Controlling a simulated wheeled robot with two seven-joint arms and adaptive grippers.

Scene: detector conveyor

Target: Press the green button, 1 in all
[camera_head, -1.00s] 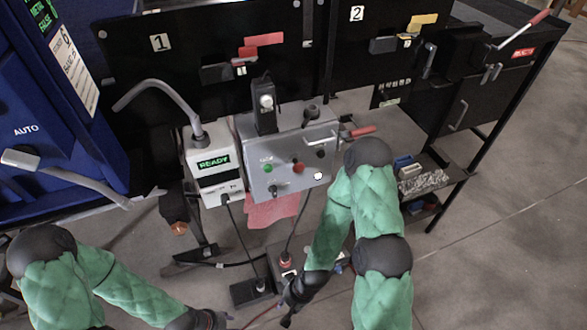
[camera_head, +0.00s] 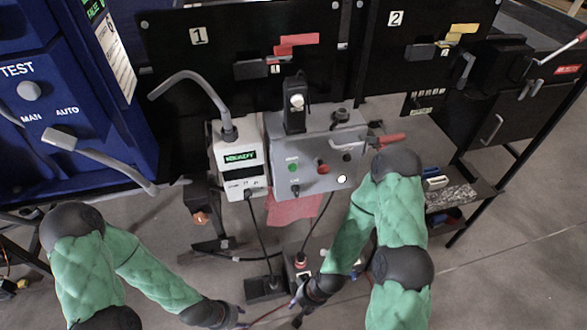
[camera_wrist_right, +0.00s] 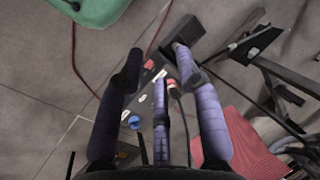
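The green button (camera_head: 293,167) is a small round button on the sloped face of a grey control box (camera_head: 306,182), left of a red button (camera_head: 323,168). Nothing covers it in the head view. My right gripper (camera_head: 298,308) is low in front of the box, well below the button and apart from it. The right wrist view shows its purple fingers (camera_wrist_right: 160,70) spread with nothing between them. My left gripper (camera_head: 240,315) is at the bottom, left of the right one. Its fingers are too small and dark to read.
A white READY unit (camera_head: 239,174) with a bent grey pipe stands left of the box. A red-handled lever (camera_head: 390,139) sticks out at its right. Below are cables and a pedestal with a red-topped part (camera_head: 300,260). A blue cabinet (camera_head: 60,110) stands at left.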

